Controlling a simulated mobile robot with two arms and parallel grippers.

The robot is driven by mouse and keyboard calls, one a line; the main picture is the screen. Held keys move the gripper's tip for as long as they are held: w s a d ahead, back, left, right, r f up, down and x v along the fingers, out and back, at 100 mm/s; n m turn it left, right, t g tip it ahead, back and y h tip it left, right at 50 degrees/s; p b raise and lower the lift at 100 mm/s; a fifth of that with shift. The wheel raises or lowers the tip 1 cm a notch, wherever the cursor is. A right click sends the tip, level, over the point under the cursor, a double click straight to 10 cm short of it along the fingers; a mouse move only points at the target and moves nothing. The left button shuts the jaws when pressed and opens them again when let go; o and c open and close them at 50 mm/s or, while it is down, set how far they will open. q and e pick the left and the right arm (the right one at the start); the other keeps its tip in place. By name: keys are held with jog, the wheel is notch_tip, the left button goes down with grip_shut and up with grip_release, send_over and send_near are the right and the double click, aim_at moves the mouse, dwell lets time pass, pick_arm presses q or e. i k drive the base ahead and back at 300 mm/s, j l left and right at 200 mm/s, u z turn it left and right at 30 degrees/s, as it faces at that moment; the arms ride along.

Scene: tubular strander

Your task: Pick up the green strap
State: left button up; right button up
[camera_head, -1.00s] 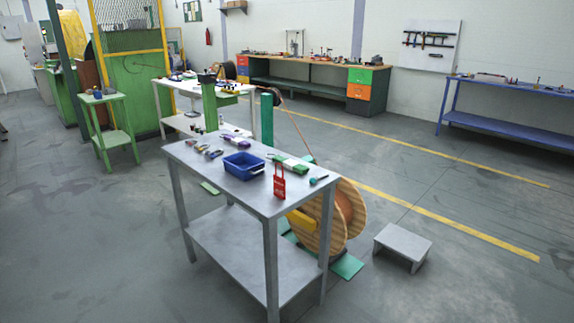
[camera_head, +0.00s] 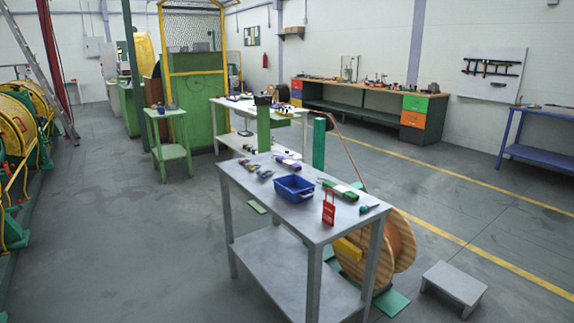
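A green strap, seemingly the folded green bundle with a white band (camera_head: 341,189), lies on the grey metal table (camera_head: 262,196), toward its back right edge. A purple bundle with a white band (camera_head: 288,162) lies farther back on the same table. Neither of my grippers shows in the head view.
A wooden cable reel (camera_head: 403,242) and a low grey step (camera_head: 454,284) stand right of the table. A green stand (camera_head: 167,115) is behind left. Open floor lies left of the table.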

aim_at(341, 191)
jog(key=i+j, duration=0.4)
jog(key=i, duration=0.3)
jog(key=i+j, duration=0.4)
jog(key=i, duration=0.25)
jog(key=i+j+z, duration=0.1)
jog(key=i+j, duration=0.3)
jog(key=i, duration=0.3)
jog(key=i+j, duration=0.45)
jog(key=i, duration=0.2)
jog(key=i+j+z, duration=0.1)
jog(key=i+j, duration=0.35)
jog(key=i, duration=0.2)
jog(key=z, duration=1.8)
jog(key=l+u, duration=0.45)
